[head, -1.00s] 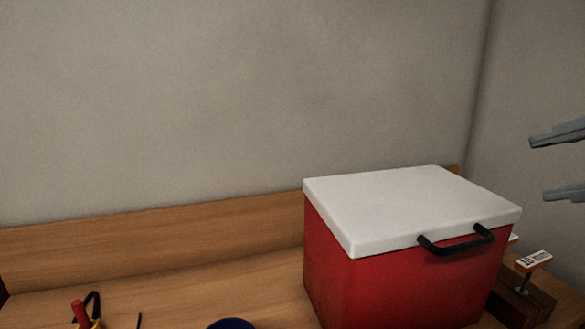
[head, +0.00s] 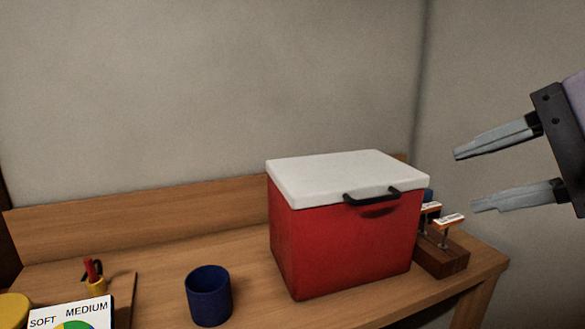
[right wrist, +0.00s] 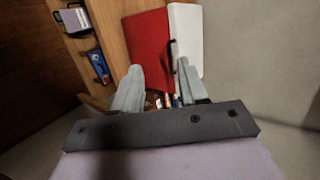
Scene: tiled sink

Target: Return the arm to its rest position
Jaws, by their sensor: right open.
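My right gripper (head: 466,181) is at the right of the head view, in front of the grey wall and above the right end of the wooden table. Its two grey fingers are apart with nothing between them. In the right wrist view the fingers (right wrist: 158,85) are spread too, with the red cooler box (right wrist: 149,42) beyond them. My left gripper is not in view.
The red cooler box (head: 345,245) with a closed white lid (head: 345,176) stands on the wooden table (head: 240,250). A blue cup (head: 209,297) is left of it. A brown block with labelled stamps (head: 440,258) stands right of it. A chart (head: 72,315) is at lower left.

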